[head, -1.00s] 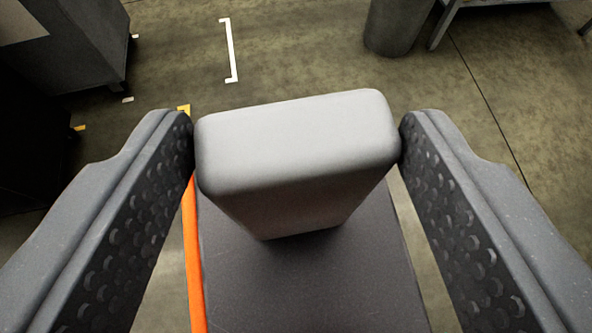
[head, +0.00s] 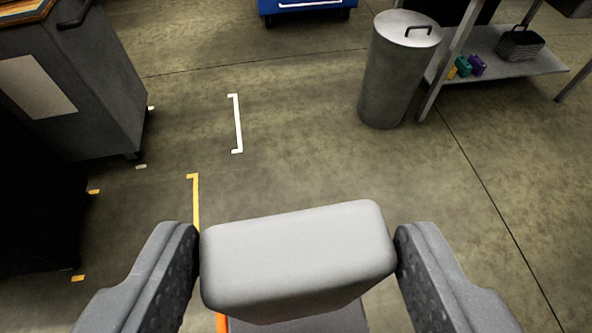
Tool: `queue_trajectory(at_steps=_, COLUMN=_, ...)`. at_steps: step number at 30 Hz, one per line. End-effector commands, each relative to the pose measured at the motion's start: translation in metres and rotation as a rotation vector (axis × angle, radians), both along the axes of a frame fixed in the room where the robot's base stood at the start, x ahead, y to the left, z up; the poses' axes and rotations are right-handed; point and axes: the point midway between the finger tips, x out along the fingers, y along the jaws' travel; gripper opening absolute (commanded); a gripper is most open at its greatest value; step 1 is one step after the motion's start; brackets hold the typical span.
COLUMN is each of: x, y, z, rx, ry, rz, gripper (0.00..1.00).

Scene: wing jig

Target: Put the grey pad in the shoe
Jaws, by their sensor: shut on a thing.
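The grey pad (head: 298,255) is a light grey block with rounded edges, low in the middle of the head view. My gripper (head: 298,248) is shut on it, with one dark, studded finger at each end of the pad. The pad is slightly tilted in the picture, its right end higher. A dark grey surface (head: 300,318) shows below the pad at the bottom edge, with an orange strip (head: 222,322) at its left. Whether the pad still touches that surface is hidden. I cannot make out a shoe in this view.
A grey cabinet (head: 95,90) stands at the upper left, with a dark block below it. A lidded metal bin (head: 398,75) and a bench with a low shelf (head: 510,60) stand at the upper right. A blue cart (head: 305,5) is at the top. The floor between is clear.

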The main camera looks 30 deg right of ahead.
Motion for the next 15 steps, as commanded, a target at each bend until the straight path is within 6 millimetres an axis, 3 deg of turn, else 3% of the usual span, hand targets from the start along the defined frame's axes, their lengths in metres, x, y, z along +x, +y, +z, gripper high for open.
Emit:
queue_trajectory(at_steps=5, x=0.005, y=-0.020, z=-0.010, rx=0.000, ry=0.002, rz=0.027, gripper=0.21)
queue_trajectory(at_steps=15, x=0.009, y=-0.088, z=-0.057, rx=0.001, ry=0.005, rz=0.160, gripper=0.21)
